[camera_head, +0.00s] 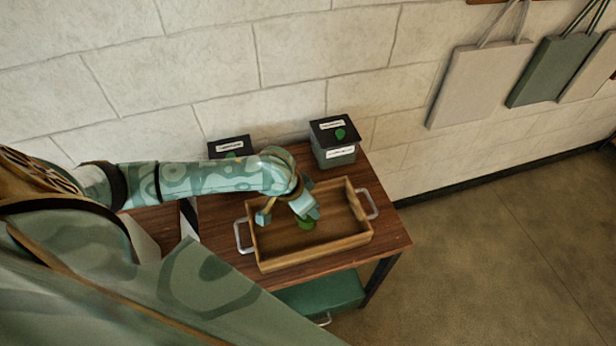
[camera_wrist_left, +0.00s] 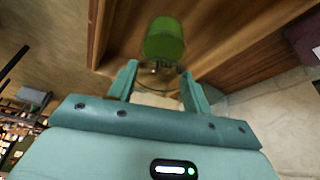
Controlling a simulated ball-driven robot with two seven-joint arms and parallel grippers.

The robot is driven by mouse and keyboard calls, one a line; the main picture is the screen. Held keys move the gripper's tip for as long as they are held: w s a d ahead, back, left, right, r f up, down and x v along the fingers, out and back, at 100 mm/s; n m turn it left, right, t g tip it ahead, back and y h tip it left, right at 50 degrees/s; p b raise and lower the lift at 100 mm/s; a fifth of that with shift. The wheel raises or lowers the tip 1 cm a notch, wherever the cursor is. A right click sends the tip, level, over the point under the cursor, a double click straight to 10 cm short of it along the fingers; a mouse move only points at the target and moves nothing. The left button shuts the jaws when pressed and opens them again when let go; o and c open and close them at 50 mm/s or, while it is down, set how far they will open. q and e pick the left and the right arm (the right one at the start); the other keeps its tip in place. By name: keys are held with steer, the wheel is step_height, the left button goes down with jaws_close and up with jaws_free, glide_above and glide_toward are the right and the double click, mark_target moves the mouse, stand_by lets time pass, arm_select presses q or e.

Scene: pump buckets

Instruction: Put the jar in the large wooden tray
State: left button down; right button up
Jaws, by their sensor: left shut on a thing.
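The jar has a green lid (camera_head: 306,224) and shows inside the outline of the large wooden tray (camera_head: 317,252). In the left wrist view the jar's green lid (camera_wrist_left: 163,40) points away from me, and its clear body is partly hidden between my fingers. My left gripper (camera_head: 288,213) is over the tray, shut on the jar; its two fingers also show in the left wrist view (camera_wrist_left: 161,80). I cannot tell whether the jar touches the tray floor. The tray has metal handles at both ends. My right gripper is not in view.
The tray stands on a wooden table (camera_head: 392,238) against a white block wall. A black-lidded box (camera_head: 334,154) stands behind the tray, and another (camera_head: 230,146) is partly behind my arm. A green box (camera_head: 322,291) sits below. Bags (camera_head: 482,82) hang at right.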

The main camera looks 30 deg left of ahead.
arm_select(q)
steer(key=shift+w+f, duration=0.2)
steer(key=shift+f, duration=0.1)
step_height(320, 180, down, 3)
steer(key=shift+w+a+f+b, duration=0.1)
steer(key=shift+b, duration=0.65)
steer(key=c, duration=0.6)
jaws_free()
steer(key=shift+c, duration=0.2)
steer(key=p+v, duration=0.4)
steer(key=v, duration=0.8)
